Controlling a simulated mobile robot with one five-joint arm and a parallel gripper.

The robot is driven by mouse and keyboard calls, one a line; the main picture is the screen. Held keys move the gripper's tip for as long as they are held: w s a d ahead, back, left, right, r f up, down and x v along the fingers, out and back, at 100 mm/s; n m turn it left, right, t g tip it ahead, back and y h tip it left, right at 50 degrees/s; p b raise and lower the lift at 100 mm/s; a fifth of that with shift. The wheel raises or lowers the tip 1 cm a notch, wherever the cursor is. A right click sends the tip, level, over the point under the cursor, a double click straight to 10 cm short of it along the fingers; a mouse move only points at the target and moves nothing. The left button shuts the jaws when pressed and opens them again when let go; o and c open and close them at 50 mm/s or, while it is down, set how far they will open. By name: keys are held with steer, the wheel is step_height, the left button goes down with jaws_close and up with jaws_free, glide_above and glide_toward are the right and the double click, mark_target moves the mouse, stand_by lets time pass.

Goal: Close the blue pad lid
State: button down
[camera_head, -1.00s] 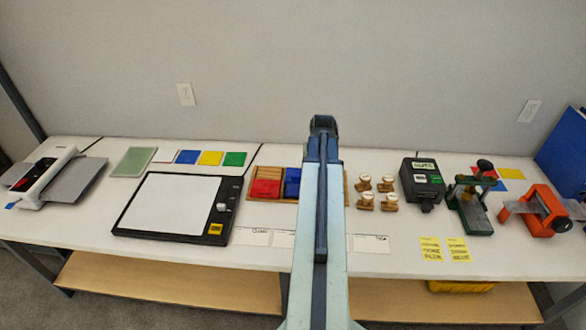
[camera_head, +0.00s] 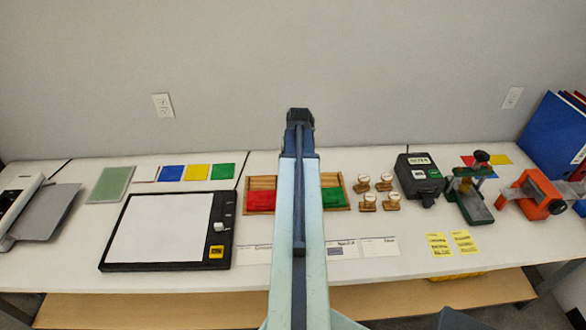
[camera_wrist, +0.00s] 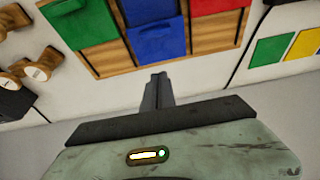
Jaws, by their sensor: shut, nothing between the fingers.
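In the wrist view, the blue pad (camera_wrist: 157,40) lies in a wooden tray (camera_wrist: 107,57) between the green pad (camera_wrist: 82,28) and the red pad (camera_wrist: 218,5). A blue lid part (camera_wrist: 148,9) shows at the top edge of that view, partly cut off; its angle is hard to tell. My gripper (camera_wrist: 159,78) is shut and empty, apart from the pads in the picture. In the head view, my arm hides the blue pad, while the red pad (camera_head: 261,201) and green pad (camera_head: 332,198) show on either side. My gripper (camera_head: 299,116) appears at the arm's far end.
A black-framed white board (camera_head: 160,228) lies left of the tray. Wooden stamps (camera_head: 367,202) and a black box (camera_head: 419,178) stand to the right. White cards (camera_head: 378,246) lie in front. A green press (camera_head: 470,200) and an orange device (camera_head: 540,195) are farther right.

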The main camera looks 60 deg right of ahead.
steer(key=b+x, duration=0.4)
steer(key=x, duration=0.1)
steer(key=b+x, duration=0.5)
steer(key=shift+w+a+f+b, duration=0.1)
steer(key=shift+w+f+b, duration=0.15)
steer(key=shift+f, duration=0.2)
steer(key=a, duration=0.1)
steer(key=s+a+r+p, duration=0.1)
steer(key=s+a, duration=0.1)
steer(key=shift+s+r, duration=0.1)
steer(key=shift+r, duration=0.15)
steer(key=shift+s+a, duration=0.2)
steer(key=shift+a, duration=0.1)
